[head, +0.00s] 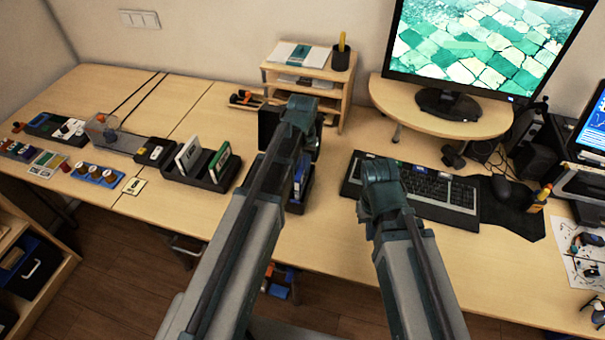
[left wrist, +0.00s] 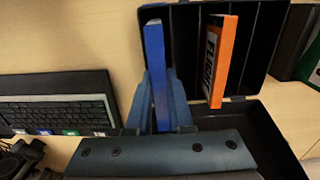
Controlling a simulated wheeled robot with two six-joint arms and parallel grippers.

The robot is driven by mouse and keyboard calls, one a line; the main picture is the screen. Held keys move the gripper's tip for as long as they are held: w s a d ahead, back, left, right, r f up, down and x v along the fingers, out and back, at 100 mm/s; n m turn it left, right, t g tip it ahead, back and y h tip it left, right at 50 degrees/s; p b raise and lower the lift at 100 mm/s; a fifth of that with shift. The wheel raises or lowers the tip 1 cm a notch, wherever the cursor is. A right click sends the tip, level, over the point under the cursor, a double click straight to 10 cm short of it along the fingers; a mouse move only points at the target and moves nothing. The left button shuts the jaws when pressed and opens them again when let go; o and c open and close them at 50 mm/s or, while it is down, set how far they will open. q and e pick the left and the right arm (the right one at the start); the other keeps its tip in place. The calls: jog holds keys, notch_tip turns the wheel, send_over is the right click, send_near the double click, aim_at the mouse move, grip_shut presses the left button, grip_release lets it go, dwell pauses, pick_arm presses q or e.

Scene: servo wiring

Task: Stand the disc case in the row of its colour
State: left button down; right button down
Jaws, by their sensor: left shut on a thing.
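My left gripper (left wrist: 162,105) is shut on a blue disc case (left wrist: 155,65), which stands on edge between the fingers in the left wrist view. The blue case overlaps the left part of a black rack (left wrist: 190,60); I cannot tell if it touches the rack floor. An orange disc case (left wrist: 219,62) stands in the same rack, to the right. In the head view my left gripper (head: 301,112) and arm hide most of this rack; a bit of blue (head: 300,178) shows beside the arm. My right gripper (head: 379,180) hangs near the keyboard, its fingers unclear.
Another black rack (head: 205,178) to the left holds a white case (head: 188,155) and a green case (head: 219,161). A keyboard (head: 425,192), a monitor (head: 480,45) and a wooden shelf (head: 310,85) stand around. Some bare table lies in front of the racks.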

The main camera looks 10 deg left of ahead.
pick_arm(q)
jog(key=shift+f, duration=0.15)
jog(key=shift+f, duration=0.1)
jog(key=shift+f+b, duration=0.45)
jog(key=shift+f, duration=0.05)
jog(key=c, duration=0.8)
grip_release()
jog(key=shift+r, duration=0.15)
notch_tip(320, 180, up, 13)
jog(key=p, duration=1.3)
jog(key=s+d+m, duration=0.1)
jog(key=s+d, duration=0.2)
jog(key=s, duration=0.2)
jog(key=s+d+m, duration=0.1)
jog(key=s+d, duration=0.3)
jog(key=s, duration=0.2)
jog(key=s+d+m+y, duration=0.1)
jog(key=s+d, duration=0.2)
jog(key=s, duration=0.3)
jog(key=shift+d+m, duration=0.2)
jog(key=shift+m, duration=0.1)
